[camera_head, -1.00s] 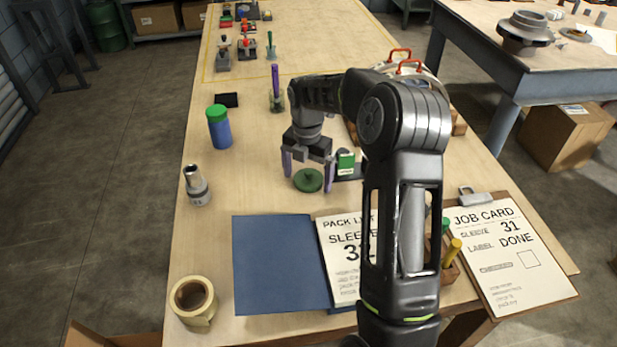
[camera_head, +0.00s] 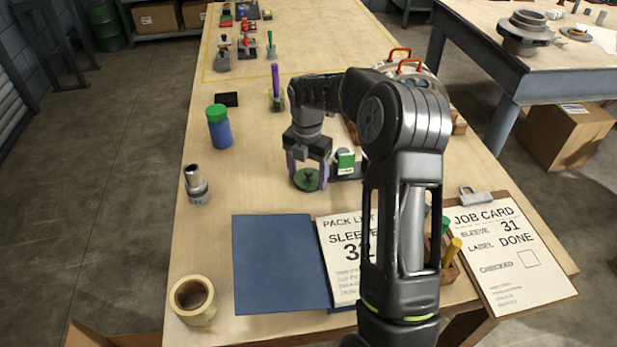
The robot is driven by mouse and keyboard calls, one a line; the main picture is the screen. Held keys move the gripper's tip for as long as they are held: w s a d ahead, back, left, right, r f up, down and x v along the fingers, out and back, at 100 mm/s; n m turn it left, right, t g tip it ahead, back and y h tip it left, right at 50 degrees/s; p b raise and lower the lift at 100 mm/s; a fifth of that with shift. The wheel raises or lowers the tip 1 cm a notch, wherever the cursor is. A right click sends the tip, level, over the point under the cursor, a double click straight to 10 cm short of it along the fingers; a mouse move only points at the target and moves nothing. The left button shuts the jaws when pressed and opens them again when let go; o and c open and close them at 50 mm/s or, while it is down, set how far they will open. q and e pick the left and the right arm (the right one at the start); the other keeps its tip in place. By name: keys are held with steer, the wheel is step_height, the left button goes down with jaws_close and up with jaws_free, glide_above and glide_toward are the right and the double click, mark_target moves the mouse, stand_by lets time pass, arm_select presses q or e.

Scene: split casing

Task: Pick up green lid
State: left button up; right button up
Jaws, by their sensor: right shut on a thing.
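The green lid (camera_head: 306,181) is a round disc with a small raised middle, on or just above the wooden table left of centre. My right gripper (camera_head: 308,180) is over it from above, with its purple-tinted fingers shut on the lid. Whether the lid touches the table I cannot tell. My left gripper is not in view.
A blue jar with a green top (camera_head: 219,126) stands to the left, with a metal socket (camera_head: 196,185) nearer. A blue folder (camera_head: 280,262), tape roll (camera_head: 193,299) and clipboard (camera_head: 508,250) lie in front. A small green-and-white box (camera_head: 345,161) is close right of the gripper.

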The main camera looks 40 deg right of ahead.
mark_target(307, 173)
steer(key=shift+c, duration=0.6)
steer(key=shift+r, duration=0.3)
step_height(307, 173, up, 10)
steer(key=shift+f+b, duration=0.25)
steer(key=shift+b, duration=0.6)
steer(key=shift+f, duration=0.1)
